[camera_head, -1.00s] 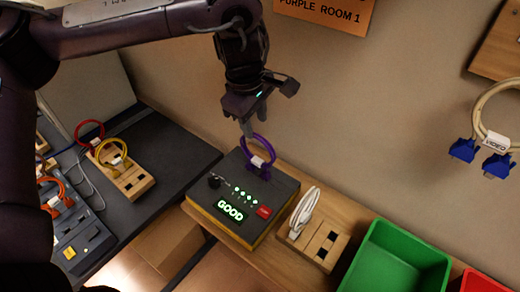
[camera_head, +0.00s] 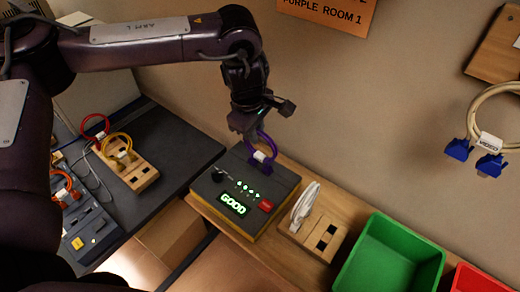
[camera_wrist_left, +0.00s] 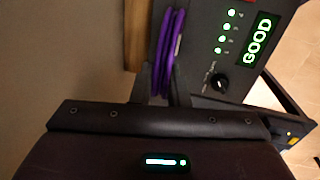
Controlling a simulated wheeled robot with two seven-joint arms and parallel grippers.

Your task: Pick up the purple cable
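The purple cable (camera_head: 264,146) is a loop standing up from the back edge of the dark tester box (camera_head: 283,186), its plug end at the box top. My left gripper (camera_head: 253,136) is at the upper part of the loop, fingers pointing down. In the left wrist view, the purple strands (camera_wrist_left: 172,52) run down between the dark fingertips (camera_wrist_left: 160,90). The gripper body hides the lower part there, and I cannot tell whether the fingers press on the cable. My right gripper is in neither view.
The tester display (camera_head: 233,204) reads GOOD. A white cable (camera_head: 305,204) stands on a wooden block to its right, then a green bin (camera_head: 393,258) and a red bin (camera_head: 481,280). Red (camera_head: 95,126) and yellow (camera_head: 117,146) cables are at left. The wall is close behind.

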